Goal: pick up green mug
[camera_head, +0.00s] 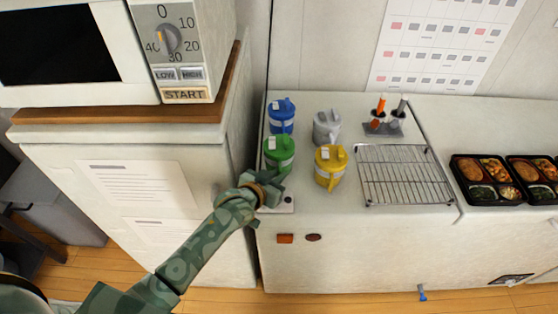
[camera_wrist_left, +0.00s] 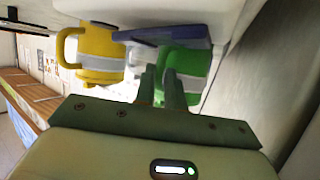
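The green mug (camera_head: 279,156) stands upright on the counter near its left edge, with a pale band round it. It also shows in the left wrist view (camera_wrist_left: 188,68), just beyond my fingers. My left gripper (camera_head: 274,183) is low at the near side of the green mug, over the counter's front edge. In the left wrist view its two fingers (camera_wrist_left: 163,86) are close together and overlap the mug's left part. I cannot tell whether they grip its handle. My right gripper is not in view.
A blue mug (camera_head: 281,116) stands behind the green one, a grey mug (camera_head: 326,127) behind right, and a yellow mug (camera_head: 330,169) close on the right. A wire rack (camera_head: 404,176) and bento trays (camera_head: 487,204) lie farther right. A cabinet (camera_head: 226,150) with a microwave stands left.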

